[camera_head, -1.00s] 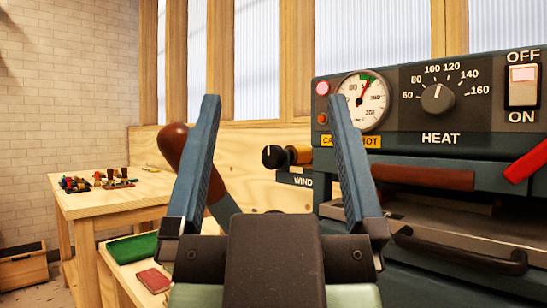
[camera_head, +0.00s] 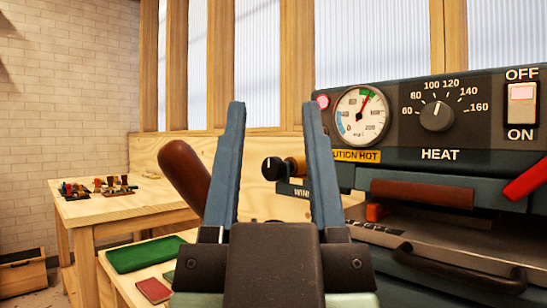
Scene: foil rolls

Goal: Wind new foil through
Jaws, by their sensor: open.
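My gripper (camera_head: 275,106) is open and empty, its two dark blue fingers pointing up and forward. The foil winding knob (camera_head: 272,166), black with a white mark, shows between the fingers and appears beyond them. It sits beside a wooden and brass-coloured roll end (camera_head: 296,166). A partly covered label (camera_head: 300,190) under it begins "WIN". The dark teal machine (camera_head: 470,160) stands at the right. A large brown lever handle (camera_head: 186,176) tilts up left of my left finger; its lower part is hidden behind that finger.
The machine carries a round gauge (camera_head: 361,114), a HEAT dial (camera_head: 437,116) and an OFF/ON switch (camera_head: 522,104). A red handle (camera_head: 526,183) and dark pull handle (camera_head: 458,270) stick out. At left, a wooden table (camera_head: 130,206) holds small tools; a green pad (camera_head: 145,253) lies lower.

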